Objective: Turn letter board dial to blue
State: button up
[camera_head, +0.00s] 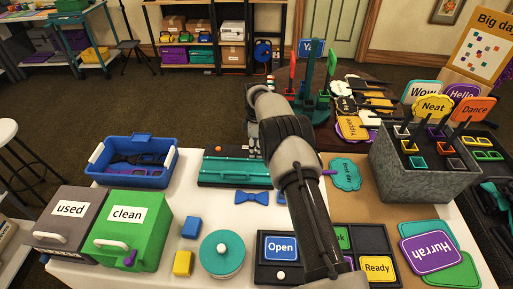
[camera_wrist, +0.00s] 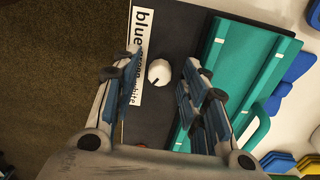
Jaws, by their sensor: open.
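The letter board (camera_head: 225,166) is a teal panel on a dark base, lying on the white table behind the blue bow; my arm hides its right part. In the wrist view its teal panel (camera_wrist: 240,60) is at the right. Its white round dial (camera_wrist: 159,72) sits on the dark strip, with a dark mark facing lower left. A white label (camera_wrist: 142,30) beside it reads "blue" at the top, with "white" lower down and partly covered words. My gripper (camera_wrist: 161,66) is open, its fingers on either side of the dial; contact cannot be told. The head view hides the fingers.
A blue bin (camera_head: 133,172), a grey "used" box (camera_head: 70,225) and a green "clean" box (camera_head: 128,230) stand at left. A round teal-lidded tin (camera_head: 222,253) is in front. A grey sign holder (camera_head: 420,165) is at right. Dark floor lies beyond the board's edge.

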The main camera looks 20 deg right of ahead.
grip_shut()
dwell(0.4)
